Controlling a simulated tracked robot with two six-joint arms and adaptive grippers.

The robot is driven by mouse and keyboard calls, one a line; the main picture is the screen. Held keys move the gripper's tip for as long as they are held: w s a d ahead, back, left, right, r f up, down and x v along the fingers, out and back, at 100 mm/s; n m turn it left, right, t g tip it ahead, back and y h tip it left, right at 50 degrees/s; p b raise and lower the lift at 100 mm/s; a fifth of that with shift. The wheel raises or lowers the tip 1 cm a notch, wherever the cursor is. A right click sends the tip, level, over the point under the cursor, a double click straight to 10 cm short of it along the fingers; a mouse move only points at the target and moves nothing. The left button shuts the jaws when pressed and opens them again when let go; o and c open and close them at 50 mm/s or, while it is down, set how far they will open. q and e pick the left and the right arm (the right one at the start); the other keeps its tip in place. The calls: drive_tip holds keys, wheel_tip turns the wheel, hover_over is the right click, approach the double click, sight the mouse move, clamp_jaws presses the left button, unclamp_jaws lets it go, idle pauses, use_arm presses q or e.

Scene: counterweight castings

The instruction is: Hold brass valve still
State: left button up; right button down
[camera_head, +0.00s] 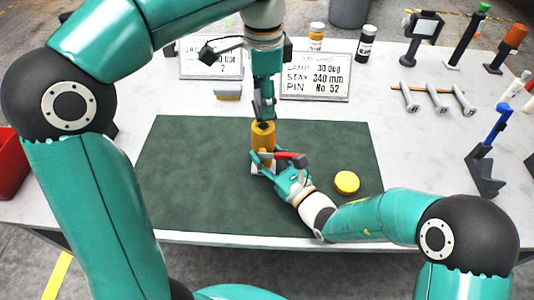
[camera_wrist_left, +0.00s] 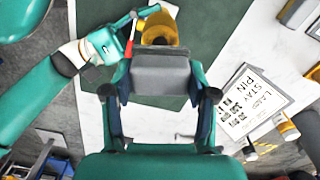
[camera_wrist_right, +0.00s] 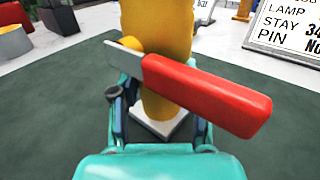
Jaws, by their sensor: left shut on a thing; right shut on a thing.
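The brass valve (camera_head: 263,135) stands upright on a small white base (camera_wrist_right: 160,124) on the dark green mat (camera_head: 190,190). Its red lever (camera_wrist_right: 205,95) points to the right in the right wrist view. My right gripper (camera_head: 278,170) is shut on the lower part of the valve, with a finger on either side. My left gripper (camera_head: 264,112) points down over the valve's top, shut on a grey block (camera_wrist_left: 160,76). Past the block, the left wrist view shows the valve's brass rim with a dark opening (camera_wrist_left: 160,32). I cannot tell whether the block touches the valve.
A yellow round piece (camera_head: 346,183) lies on the mat to the right. Two lettered signs (camera_head: 315,84) stand behind the mat, with bottles (camera_head: 366,43) at the back. Several tools on stands (camera_head: 487,150) are on the right. The mat's left part is clear.

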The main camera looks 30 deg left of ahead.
drive_tip(key=shift+s+f+b, duration=0.1)
drive_tip(key=shift+f+b, duration=0.35)
drive_tip(key=shift+b, duration=0.2)
idle(2.8)
drive_tip(key=c, duration=0.9)
unclamp_jaws()
drive_tip(key=shift+f, duration=0.1)
drive_tip(key=o, duration=0.3)
drive_tip(key=shift+r, duration=0.25)
drive_tip(key=c, duration=1.2)
drive_tip(key=shift+c, duration=0.2)
clamp_jaws()
